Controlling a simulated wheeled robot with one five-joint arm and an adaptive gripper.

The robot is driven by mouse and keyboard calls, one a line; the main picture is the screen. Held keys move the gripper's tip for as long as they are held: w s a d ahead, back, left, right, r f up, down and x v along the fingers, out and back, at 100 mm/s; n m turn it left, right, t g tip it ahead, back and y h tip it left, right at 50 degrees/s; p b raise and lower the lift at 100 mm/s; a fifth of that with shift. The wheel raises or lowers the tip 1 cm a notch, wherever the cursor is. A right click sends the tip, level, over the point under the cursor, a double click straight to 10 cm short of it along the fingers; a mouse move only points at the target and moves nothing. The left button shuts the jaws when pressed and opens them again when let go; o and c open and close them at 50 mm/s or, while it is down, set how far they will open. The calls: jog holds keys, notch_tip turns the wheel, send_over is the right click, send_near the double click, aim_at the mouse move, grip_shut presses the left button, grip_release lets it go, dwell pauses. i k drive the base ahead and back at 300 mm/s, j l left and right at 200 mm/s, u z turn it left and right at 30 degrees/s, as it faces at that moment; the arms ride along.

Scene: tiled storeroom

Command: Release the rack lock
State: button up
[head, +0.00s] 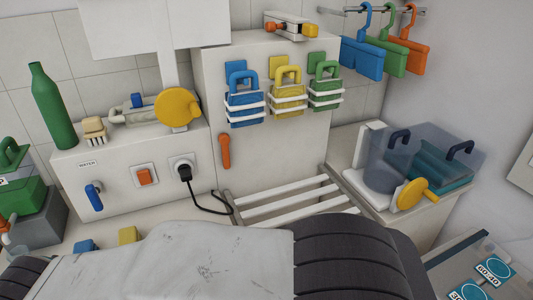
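A white slatted rack (295,196) lies low in the middle, in front of a white cabinet (262,60). An orange lever (225,151) hangs upright on the cabinet's front, left of the rack. My gripper is not in view. My white and black arm parts fill the bottom middle and hide the rack's near side.
Blue, yellow and green padlock-like items (286,98) hang in white wire holders. A white box (130,175) carries a blue lever, orange switch and plugged black cable. A green bottle (52,106) stands left. A clear bin (430,158) stands right.

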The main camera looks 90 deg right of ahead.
aim_at(224, 139)
jog(key=z, duration=2.6)
jog(key=k+l+u, duration=0.15)
jog(key=l+u, duration=0.2)
jog(key=u, duration=0.15)
jog(key=k+l+u, duration=0.15)
jog(key=l+u, duration=0.15)
jog(key=u, duration=0.15)
